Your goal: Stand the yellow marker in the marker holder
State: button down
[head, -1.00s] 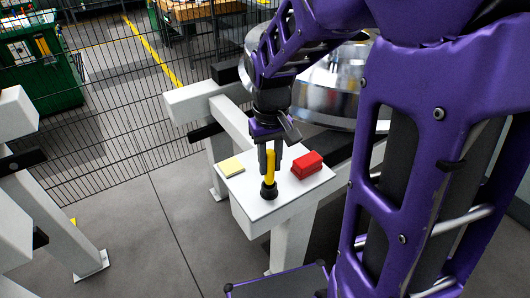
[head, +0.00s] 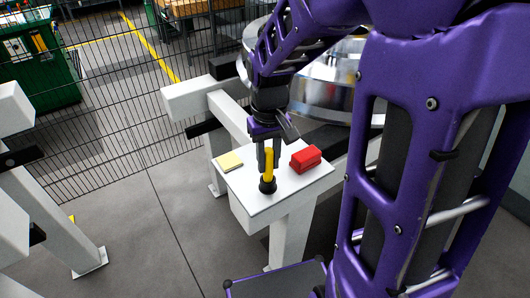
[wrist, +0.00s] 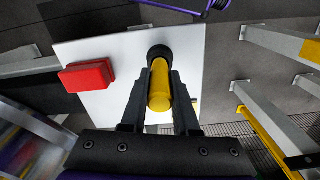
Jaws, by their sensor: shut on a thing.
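The yellow marker (head: 268,163) stands upright, with its lower end in the black marker holder (head: 267,186) on the white tabletop. In the wrist view the marker (wrist: 160,85) lies between my two fingers, and its far end meets the round dark holder (wrist: 159,51). My gripper (head: 268,160) points down from above and is shut on the marker. How deep the marker sits inside the holder is hidden.
A red block (head: 306,158) lies on the white table (head: 289,187) right of the holder. A yellow pad (head: 229,161) lies at its left corner. A large metal wheel (head: 330,85) stands behind. A wire fence (head: 90,110) runs behind on the left.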

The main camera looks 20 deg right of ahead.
jog(key=shift+f+b, duration=0.9)
jog(key=shift+f, duration=0.45)
dwell(1.8)
jog(key=c, duration=0.6)
grip_release()
notch_tip(320, 180, up, 18)
jog(key=p, duration=0.3)
jog(key=shift+f, duration=0.25)
